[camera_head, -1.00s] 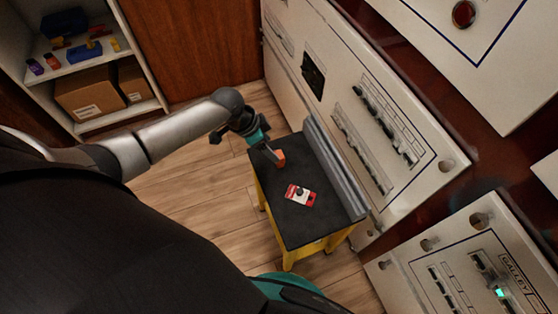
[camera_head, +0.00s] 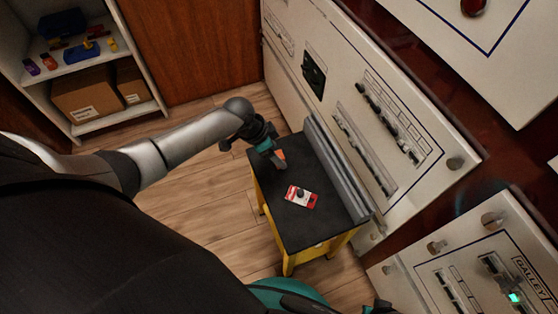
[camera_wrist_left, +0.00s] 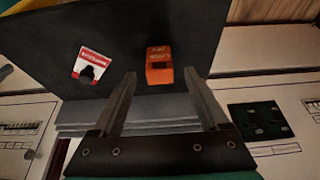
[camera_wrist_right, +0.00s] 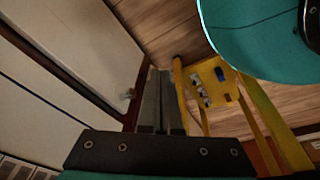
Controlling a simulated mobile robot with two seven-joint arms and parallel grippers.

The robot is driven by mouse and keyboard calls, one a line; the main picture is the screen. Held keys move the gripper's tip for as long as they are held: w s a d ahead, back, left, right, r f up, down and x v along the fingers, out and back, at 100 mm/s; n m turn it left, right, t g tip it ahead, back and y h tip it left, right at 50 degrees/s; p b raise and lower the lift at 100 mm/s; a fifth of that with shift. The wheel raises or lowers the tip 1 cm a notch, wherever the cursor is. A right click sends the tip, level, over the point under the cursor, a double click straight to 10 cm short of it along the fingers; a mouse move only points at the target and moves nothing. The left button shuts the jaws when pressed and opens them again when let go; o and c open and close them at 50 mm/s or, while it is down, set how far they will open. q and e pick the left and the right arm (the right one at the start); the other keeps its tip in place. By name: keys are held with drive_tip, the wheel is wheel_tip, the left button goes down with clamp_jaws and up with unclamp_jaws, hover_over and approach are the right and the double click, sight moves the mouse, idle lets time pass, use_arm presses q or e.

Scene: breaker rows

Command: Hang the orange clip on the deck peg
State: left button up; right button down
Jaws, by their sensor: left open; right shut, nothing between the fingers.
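The orange clip (camera_head: 281,154) lies on the black top of a small yellow-legged stand (camera_head: 318,222), near its far end. In the left wrist view the clip (camera_wrist_left: 160,67) shows between and beyond the fingertips of my left gripper (camera_wrist_left: 160,76), which is open and empty. In the head view my left gripper (camera_head: 277,161) is at the clip, partly covering it; I cannot tell whether it touches. My right gripper (camera_wrist_right: 159,72) is shut and empty, low beside the stand. I cannot make out which fitting is the deck peg.
A red-and-white tag with a black piece (camera_head: 301,197) lies on the stand top. A grey ledge (camera_head: 335,168) runs along the stand's panel side. White breaker panels (camera_head: 375,120) stand at right. A shelf with boxes (camera_head: 90,95) is at the back left.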

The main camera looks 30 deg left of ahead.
use_arm(q)
drive_tip(key=shift+b+x, duration=0.5)
drive_tip(key=shift+x, duration=0.45)
drive_tip(key=shift+w+d+f, duration=0.1)
drive_tip(key=shift+f, duration=0.2)
use_arm(e)
drive_tip(key=shift+w+a+r, duration=0.25)
drive_tip(key=shift+r, duration=0.25)
drive_tip(key=shift+w+a+r, duration=0.2)
drive_tip(key=shift+w+r, duration=0.05)
drive_tip(key=shift+r, duration=0.2)
drive_tip(key=shift+w+a+r, duration=0.25)
drive_tip(key=shift+r, duration=0.25)
use_arm(q)
clamp_jaws()
